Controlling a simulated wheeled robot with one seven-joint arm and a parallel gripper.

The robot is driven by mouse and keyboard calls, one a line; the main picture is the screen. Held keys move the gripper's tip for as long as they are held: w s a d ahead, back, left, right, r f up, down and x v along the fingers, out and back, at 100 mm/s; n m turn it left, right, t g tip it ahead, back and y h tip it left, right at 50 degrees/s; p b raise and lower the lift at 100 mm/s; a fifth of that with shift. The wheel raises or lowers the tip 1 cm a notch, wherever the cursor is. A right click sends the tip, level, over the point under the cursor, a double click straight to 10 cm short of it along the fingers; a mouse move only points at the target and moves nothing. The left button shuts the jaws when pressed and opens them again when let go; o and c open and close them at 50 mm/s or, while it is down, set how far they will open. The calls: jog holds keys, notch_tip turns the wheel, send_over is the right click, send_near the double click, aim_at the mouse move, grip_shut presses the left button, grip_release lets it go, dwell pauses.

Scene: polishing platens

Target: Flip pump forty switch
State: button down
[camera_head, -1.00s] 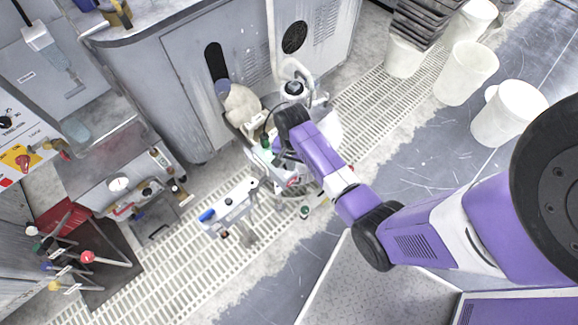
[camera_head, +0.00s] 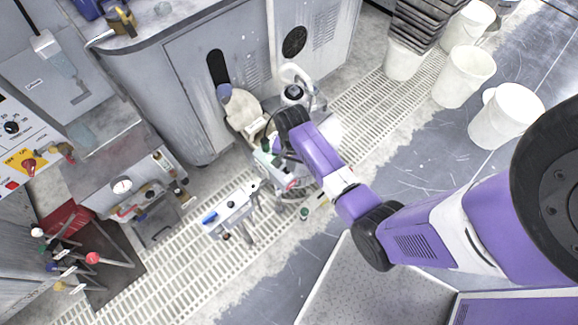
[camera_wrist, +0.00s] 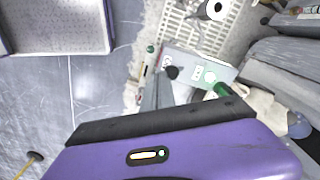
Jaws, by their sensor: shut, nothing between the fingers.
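A small pale grey box (camera_wrist: 197,68) with a black knob (camera_wrist: 171,72), a socket plate and a green knob (camera_wrist: 222,89) lies just ahead of my gripper in the wrist view. I cannot read a label naming pump forty on it. My gripper (camera_wrist: 160,86) is shut and empty, its fingers pointing at the box's near edge; I cannot tell if they touch it. In the head view my gripper is largely hidden by my arm near the pump equipment. At the far left, a white panel (camera_head: 35,138) carries a black dial and a red switch (camera_head: 29,165) on a yellow plate.
A grey cabinet (camera_head: 190,105) stands behind the equipment. A small bench with a blue-handled item (camera_head: 210,217) stands left of my arm. White buckets (camera_head: 463,76) and stacked black trays (camera_head: 418,30) are at upper right. Valve handles (camera_head: 92,258) stick up at lower left. Grated floor lies between.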

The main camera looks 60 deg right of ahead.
notch_tip(320, 180, up, 4)
jog(key=p, duration=0.3)
jog(key=shift+f, duration=0.1)
dwell(0.6)
